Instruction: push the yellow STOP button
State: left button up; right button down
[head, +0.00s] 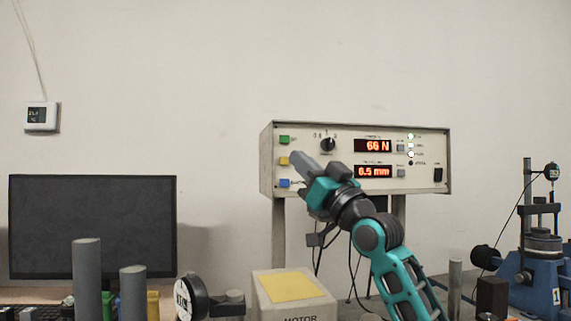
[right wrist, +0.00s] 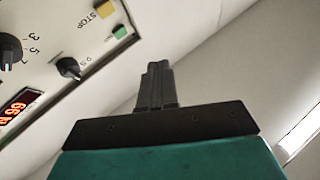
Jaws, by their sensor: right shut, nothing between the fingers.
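The yellow STOP button (head: 284,161) is on the left side of the front panel of a grey control box (head: 265,160), between a green button (head: 285,140) above and a blue button (head: 285,183) below. In the right wrist view the yellow button (right wrist: 106,9) is at the top, beside its STOP label. My right gripper (head: 298,157) is shut and empty, its fingertips just right of the yellow button in the head view. In the right wrist view its fingertips (right wrist: 158,67) show apart from the button; contact is not seen. My left gripper is not in view.
A dark monitor (head: 92,226), grey cylinders (head: 87,280), a MOTOR box (head: 290,297) and a blue machine (head: 540,270) stand lower down.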

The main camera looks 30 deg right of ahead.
aim_at(285, 161)
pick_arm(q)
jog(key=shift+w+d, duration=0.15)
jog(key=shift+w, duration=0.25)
pick_arm(e)
jog(key=shift+w+d+r, duration=0.1)
jog(key=shift+w+d, duration=0.1)
jog(key=shift+w, duration=0.1)
jog(key=shift+w, duration=0.1)
pick_arm(q)
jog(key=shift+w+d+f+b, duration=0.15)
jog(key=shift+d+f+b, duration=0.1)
jog(key=shift+b, duration=0.2)
pick_arm(e)
jog(key=w+d, duration=0.2)
jog(key=w, duration=0.6)
jog(key=shift+w, duration=0.15)
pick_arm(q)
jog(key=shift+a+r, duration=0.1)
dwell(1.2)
